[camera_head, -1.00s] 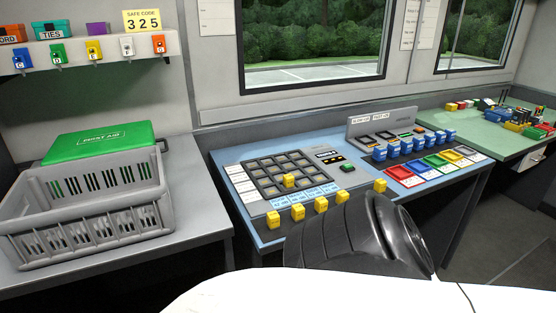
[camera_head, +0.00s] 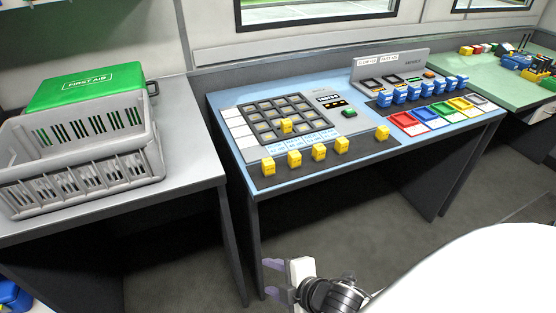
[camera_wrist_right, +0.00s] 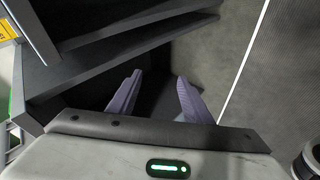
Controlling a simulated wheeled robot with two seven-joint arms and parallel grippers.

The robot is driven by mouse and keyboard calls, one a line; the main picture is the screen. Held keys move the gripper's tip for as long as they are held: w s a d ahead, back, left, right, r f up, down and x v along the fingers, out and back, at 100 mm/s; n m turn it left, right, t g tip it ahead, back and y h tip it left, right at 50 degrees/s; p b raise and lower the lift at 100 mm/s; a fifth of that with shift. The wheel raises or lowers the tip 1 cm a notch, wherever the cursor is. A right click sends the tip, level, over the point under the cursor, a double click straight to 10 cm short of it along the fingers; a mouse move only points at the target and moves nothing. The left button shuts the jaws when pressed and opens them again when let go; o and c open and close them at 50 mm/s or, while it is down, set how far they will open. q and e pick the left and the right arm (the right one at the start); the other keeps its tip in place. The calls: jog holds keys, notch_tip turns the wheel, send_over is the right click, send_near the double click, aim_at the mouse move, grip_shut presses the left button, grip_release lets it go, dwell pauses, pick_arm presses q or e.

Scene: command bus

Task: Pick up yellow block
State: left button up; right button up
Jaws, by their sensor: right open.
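Several yellow blocks stand in a row along the front edge of the blue desk (camera_head: 230,104) in the head view, such as the leftmost yellow block (camera_head: 268,166) and the rightmost yellow block (camera_head: 382,133). Another yellow block (camera_head: 287,126) stands on the dark grid board (camera_head: 262,105). My right gripper (camera_head: 268,279) is low in front of the desk, below its top and apart from the blocks. In the right wrist view its two purple fingers (camera_wrist_right: 155,97) are spread with nothing between them. My left gripper is not in view.
A grey crate (camera_head: 75,190) and a green first aid box (camera_head: 88,86) are on the left counter. Several blue blocks (camera_head: 415,92) and coloured trays (camera_head: 460,104) are on the desk's right part. A green table (camera_head: 480,68) stands at the right. Open floor lies before the desk.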

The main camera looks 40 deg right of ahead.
jog(key=w+d+r+n+t+h, duration=0.1)
jog(key=w+d+r+n+h, duration=0.1)
jog(key=w+d+r+n, duration=0.45)
jog(key=n+t+h, duration=0.2)
jog(key=n+h, duration=0.1)
jog(key=n, duration=0.9)
send_near(270, 165)
jog(key=w, duration=0.2)
jog(key=x, duration=0.3)
jog(key=d+x, duration=0.1)
jog(key=shift+f, duration=0.45)
jog(key=shift+t, duration=0.3)
jog(key=x, duration=0.5)
jog(key=shift+w+a+f+b, duration=0.1)
jog(key=shift+w+f+b, duration=0.2)
jog(key=shift+w, duration=0.05)
jog(key=c, duration=1.1)
jog(key=shift+r, duration=0.1)
jog(key=shift+c, duration=0.2)
